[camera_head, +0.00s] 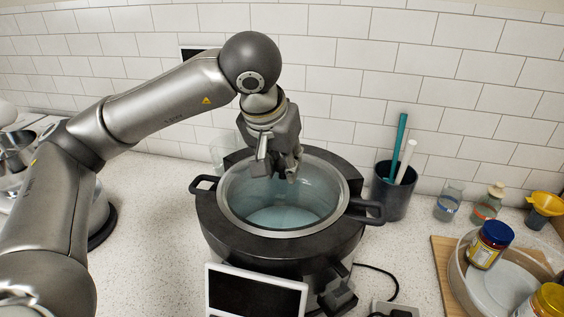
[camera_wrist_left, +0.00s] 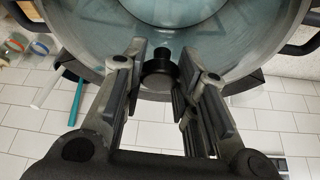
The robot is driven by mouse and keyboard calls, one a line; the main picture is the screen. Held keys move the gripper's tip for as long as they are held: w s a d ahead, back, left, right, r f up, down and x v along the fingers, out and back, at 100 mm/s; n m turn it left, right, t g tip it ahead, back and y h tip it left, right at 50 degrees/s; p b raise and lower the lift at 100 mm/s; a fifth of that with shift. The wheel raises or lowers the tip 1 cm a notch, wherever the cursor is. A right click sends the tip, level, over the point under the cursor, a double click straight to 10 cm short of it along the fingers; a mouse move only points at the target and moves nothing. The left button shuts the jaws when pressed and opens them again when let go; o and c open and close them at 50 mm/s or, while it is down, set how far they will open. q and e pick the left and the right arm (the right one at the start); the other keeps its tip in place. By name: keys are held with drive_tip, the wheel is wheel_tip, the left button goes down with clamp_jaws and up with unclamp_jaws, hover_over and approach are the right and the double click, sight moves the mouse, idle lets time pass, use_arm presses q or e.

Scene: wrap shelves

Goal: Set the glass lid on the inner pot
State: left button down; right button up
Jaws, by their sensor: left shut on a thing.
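The inner pot (camera_head: 283,217) sits in a wide black cooker with dark handles on both sides; it also shows in the left wrist view (camera_wrist_left: 172,12). Its interior looks pale blue-green, apparently seen through the clear glass lid (camera_wrist_left: 215,50). My left gripper (camera_head: 276,172) points down over the back part of the steel-rimmed opening and is shut on the lid. In the left wrist view the lid's black knob (camera_wrist_left: 160,74) stands between my left fingers (camera_wrist_left: 160,85). I cannot tell whether the lid touches the pot's rim. My right gripper is not in view.
A dark cup (camera_head: 391,198) with a teal stick and a white stick stands right of the cooker. Small bottles stand farther right. A round tray (camera_head: 460,275) with jars lies at the lower right. A white panel with a dark screen (camera_head: 254,293) is in front. A tiled wall stands behind.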

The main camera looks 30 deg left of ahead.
sight(275, 188)
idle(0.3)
use_arm(q)
drive_tip(key=c, duration=0.5)
unclamp_jaws()
drive_tip(key=shift+p+v, duration=1.85)
drive_tip(key=shift+v, duration=1.75)
drive_tip(key=shift+s+f, duration=0.1)
drive_tip(key=shift+f, duration=0.05)
